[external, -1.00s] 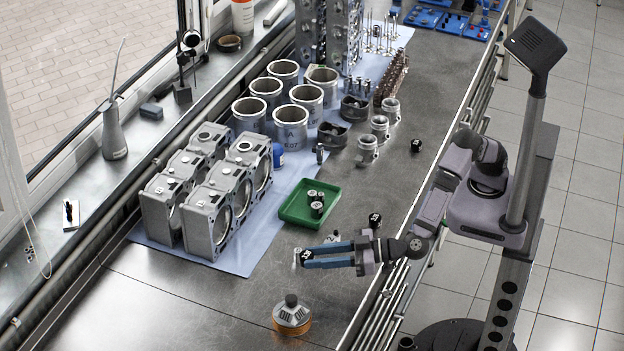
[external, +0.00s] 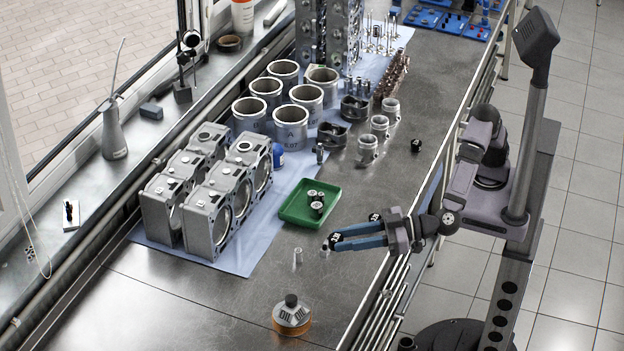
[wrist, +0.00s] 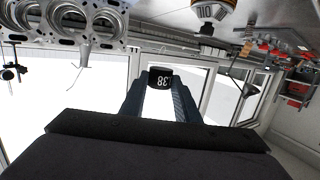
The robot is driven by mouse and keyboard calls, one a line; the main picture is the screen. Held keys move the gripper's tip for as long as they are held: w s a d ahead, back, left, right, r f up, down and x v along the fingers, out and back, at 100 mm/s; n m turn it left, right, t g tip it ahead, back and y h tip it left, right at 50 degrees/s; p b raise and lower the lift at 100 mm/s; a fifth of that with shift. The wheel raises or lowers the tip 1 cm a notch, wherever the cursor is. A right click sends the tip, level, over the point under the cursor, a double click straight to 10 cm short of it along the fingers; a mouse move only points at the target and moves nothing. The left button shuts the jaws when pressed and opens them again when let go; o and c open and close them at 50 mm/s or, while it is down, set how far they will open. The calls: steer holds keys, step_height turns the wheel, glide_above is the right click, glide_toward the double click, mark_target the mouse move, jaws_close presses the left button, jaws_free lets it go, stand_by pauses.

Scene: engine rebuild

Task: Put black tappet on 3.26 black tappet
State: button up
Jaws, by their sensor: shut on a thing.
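A second silver upright part (external: 298,257) stands alone to the left. One dark tappet (external: 375,217) is behind the fingers, partly hidden, and another (external: 416,145) stands farther back. Labels on these are too small to read.
A green tray (external: 290,215) holds three dark tappets. Engine blocks (external: 210,215), cylinder liners (external: 290,125) and pistons (external: 367,148) fill the left and back. The bench is clear to the left front.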

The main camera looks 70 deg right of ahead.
steer(key=d+f+m+h, duration=0.1)
steer(key=d+m+h, duration=0.25)
steer(key=d, duration=0.55)
steer(key=d+f+m+t+h, duration=0.1)
steer(key=d+f+m+h, duration=0.3)
steer(key=d, duration=0.6)
steer(key=d+r+m+h, duration=0.1)
steer(key=d+m+h, duration=0.1)
steer(key=d+h, duration=0.5)
steer(key=shift+s+d+f+n+y+p, duration=0.1)
steer(key=shift+d+f+y+p, duration=0.2)
steer(key=shift+f, duration=1.4)
steer(key=shift+s+d+f+n+y+p, duration=0.15)
steer(key=shift+d+f+y, duration=0.25)
steer(key=shift+f, duration=1.25)
steer(key=shift+w+d+f+y+p, duration=0.1)
steer(key=shift+d+f+y+p, duration=0.2)
steer(key=shift+f, duration=1.4)
steer(key=shift+f, duration=0.15)
steer(key=o, duration=1)
steer(key=shift+a, duration=0.1)
steer(key=shift+o, duration=0.2)
